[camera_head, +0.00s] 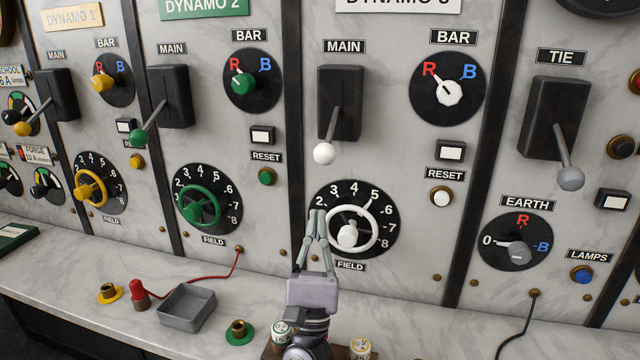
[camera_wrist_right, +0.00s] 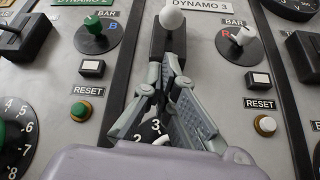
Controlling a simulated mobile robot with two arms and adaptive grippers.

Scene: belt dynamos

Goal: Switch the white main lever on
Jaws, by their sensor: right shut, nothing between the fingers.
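The white main lever (camera_head: 325,152) is on the Dynamo 3 panel. Its stem slants down from a black housing (camera_head: 341,92), with the white ball at the lower end. In the right wrist view the ball (camera_wrist_right: 171,18) shows above my fingers, against the upper part of the housing. My right gripper (camera_head: 317,213) is shut and empty, its fingers pointing up, below the ball and apart from it. It overlaps the left side of the white field handwheel (camera_head: 367,212) in the head view. My left gripper is not in view.
Green (camera_head: 138,138) and grey (camera_head: 570,178) levers stand on neighbouring panels. A white bar knob (camera_head: 449,93) and white reset button (camera_head: 441,198) are right of the lever. An open grey tray (camera_head: 187,308) and loose parts lie on the ledge below.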

